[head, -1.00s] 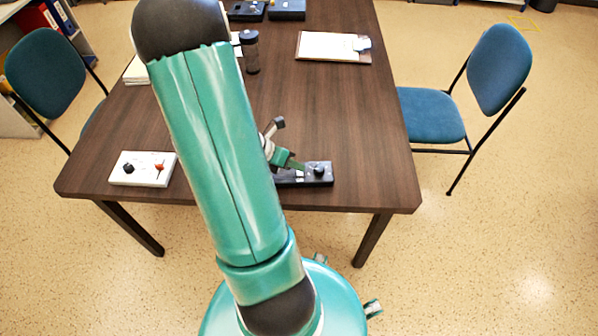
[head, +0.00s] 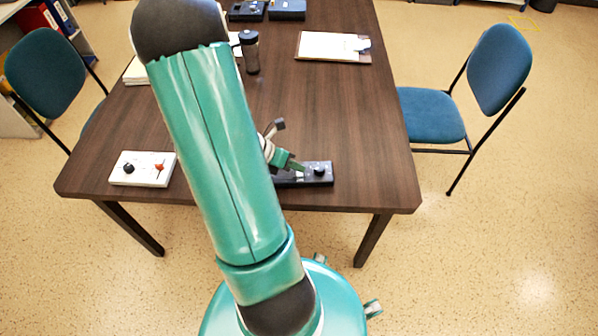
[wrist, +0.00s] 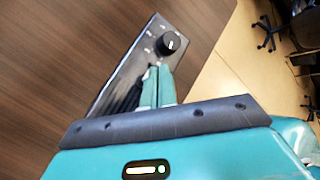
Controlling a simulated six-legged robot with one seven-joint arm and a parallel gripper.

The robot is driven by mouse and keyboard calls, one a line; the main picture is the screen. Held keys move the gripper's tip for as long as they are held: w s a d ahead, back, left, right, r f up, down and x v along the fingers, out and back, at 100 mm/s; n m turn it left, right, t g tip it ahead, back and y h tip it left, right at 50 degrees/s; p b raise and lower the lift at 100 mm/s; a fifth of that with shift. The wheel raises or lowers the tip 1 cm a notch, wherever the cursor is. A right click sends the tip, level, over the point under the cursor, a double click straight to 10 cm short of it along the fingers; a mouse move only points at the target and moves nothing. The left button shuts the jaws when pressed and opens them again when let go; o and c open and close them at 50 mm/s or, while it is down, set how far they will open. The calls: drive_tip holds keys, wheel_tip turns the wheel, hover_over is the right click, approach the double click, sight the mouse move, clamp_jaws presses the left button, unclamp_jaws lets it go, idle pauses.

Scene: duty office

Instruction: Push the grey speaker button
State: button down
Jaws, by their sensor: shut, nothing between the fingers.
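A dark speaker box with a black knob lies near the front edge of the table; its knob end (head: 318,172) shows in the head view. In the wrist view the speaker panel (wrist: 117,88) runs diagonally, with the black knob (wrist: 171,43) at its upper end and dark grille lines lower down. My gripper (wrist: 158,68) is shut and empty, its green fingertips over the panel just below the knob. It also shows in the head view (head: 298,168). The grey button cannot be made out; the fingers cover that part of the panel. I cannot tell whether the fingertips touch it.
A white box (head: 142,169) with a black knob and a red switch stands at the table's left front. A dark bottle (head: 250,52), a clipboard (head: 333,47) and dark devices (head: 287,9) are farther back. Blue chairs (head: 497,70) flank the table.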

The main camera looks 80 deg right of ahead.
drive_tip(key=shift+f, duration=0.5)
idle(0.5)
drive_tip(key=shift+r, duration=0.75)
drive_tip(key=shift+r, duration=0.1)
drive_tip(key=shift+r, duration=2.9)
